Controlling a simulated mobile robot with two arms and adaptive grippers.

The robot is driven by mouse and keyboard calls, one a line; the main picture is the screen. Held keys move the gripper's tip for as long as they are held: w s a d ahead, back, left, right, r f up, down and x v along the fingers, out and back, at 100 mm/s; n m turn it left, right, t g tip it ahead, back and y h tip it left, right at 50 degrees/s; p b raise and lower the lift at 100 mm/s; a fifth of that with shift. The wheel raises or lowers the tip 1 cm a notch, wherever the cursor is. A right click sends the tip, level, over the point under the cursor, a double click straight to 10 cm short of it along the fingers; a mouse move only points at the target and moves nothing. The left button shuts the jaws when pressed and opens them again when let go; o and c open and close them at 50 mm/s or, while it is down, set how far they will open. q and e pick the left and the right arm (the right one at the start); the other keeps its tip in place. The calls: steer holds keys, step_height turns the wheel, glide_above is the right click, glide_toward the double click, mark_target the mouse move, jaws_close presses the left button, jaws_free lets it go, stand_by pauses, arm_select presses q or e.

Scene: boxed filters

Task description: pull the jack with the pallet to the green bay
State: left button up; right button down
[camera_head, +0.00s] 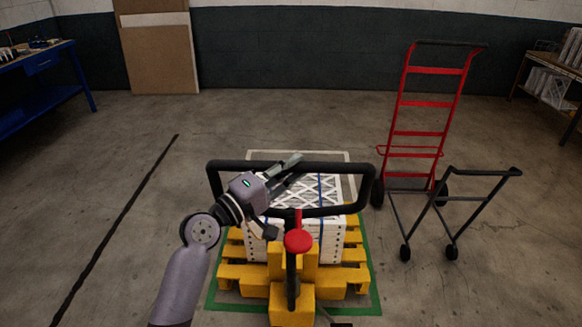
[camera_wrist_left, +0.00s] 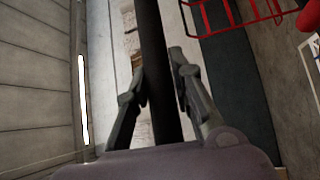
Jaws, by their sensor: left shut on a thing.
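The yellow pallet jack (camera_head: 292,302) stands in front of me, its black loop handle (camera_head: 345,167) towards me with a red knob (camera_head: 298,241). My left gripper (camera_head: 284,172) is shut on the upper bar of the handle. In the left wrist view the dark bar (camera_wrist_left: 160,70) runs between its fingers (camera_wrist_left: 158,95). The yellow pallet (camera_head: 235,273) carries white boxed filters (camera_head: 328,237) with a blue strap, partly hidden by the handle and arm. The green bay outline (camera_head: 374,285) shows on the floor around the pallet's sides. My right gripper is not in view.
A pale floor outline (camera_head: 348,156) lies behind the pallet. A red hand truck (camera_head: 424,132) and a small black cart frame (camera_head: 440,210) stand to the right. A blue workbench (camera_head: 40,85) is at the far left. The floor left of the jack is clear.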

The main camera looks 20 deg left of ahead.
arm_select(q)
jaws_close()
steer(key=shift+s+d+f+p, duration=0.3)
steer(key=shift+s, duration=0.15)
steer(key=shift+s+r, duration=0.15)
steer(key=shift+s, duration=0.2)
steer(key=o, duration=0.6)
jaws_free()
steer(key=shift+s, duration=0.1)
steer(key=shift+o, duration=1.3)
steer(key=shift+r, duration=0.1)
steer(key=shift+a, duration=0.1)
